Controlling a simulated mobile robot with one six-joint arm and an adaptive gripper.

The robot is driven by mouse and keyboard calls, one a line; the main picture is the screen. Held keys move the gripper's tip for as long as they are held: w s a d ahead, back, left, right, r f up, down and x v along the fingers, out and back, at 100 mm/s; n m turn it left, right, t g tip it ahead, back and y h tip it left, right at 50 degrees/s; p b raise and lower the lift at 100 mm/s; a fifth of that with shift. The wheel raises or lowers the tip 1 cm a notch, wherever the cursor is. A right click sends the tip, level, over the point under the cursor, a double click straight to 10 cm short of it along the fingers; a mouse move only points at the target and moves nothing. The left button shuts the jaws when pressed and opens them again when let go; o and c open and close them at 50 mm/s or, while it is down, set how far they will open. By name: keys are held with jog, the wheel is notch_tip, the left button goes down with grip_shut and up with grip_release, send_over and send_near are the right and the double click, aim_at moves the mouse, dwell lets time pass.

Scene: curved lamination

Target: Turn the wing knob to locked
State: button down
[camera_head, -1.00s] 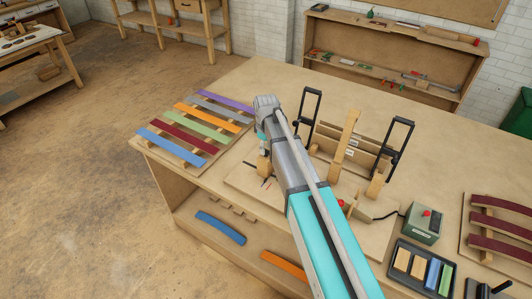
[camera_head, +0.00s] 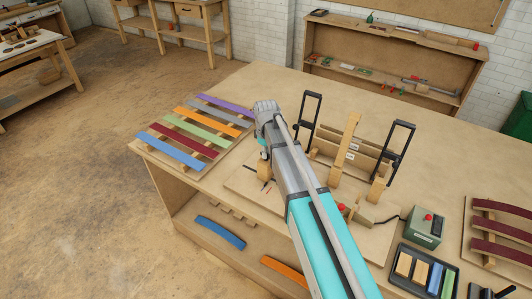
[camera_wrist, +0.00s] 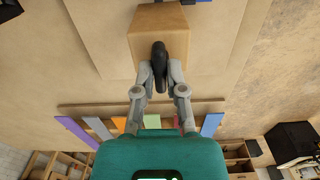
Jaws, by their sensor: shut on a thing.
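The wing knob (camera_wrist: 158,62) is a dark, narrow piece at the near face of a wooden block (camera_wrist: 157,26) in the wrist view. My gripper (camera_wrist: 160,72) is shut on the knob, one grey finger on each side. The knob looks lined up with the picture's vertical there; which setting that is, I cannot tell. In the head view the block (camera_head: 263,169) shows only partly, left of my arm, and my arm hides the knob and the fingers.
A wooden fixture with two black-handled clamps (camera_head: 307,120) (camera_head: 398,150) and an upright wooden piece (camera_head: 346,148) stands right of my arm. Coloured strips (camera_head: 195,130) lie on a rack at left. A green control box (camera_head: 425,225) and a dark tray (camera_head: 399,287) are at right.

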jog(key=shift+m, duration=0.3)
jog(key=m, duration=0.8)
jog(key=shift+m, duration=0.3)
jog(key=m, duration=0.4)
jog(key=shift+m, duration=0.3)
jog(key=m, duration=0.4)
dwell(0.3)
jog(key=c, duration=0.7)
grip_release()
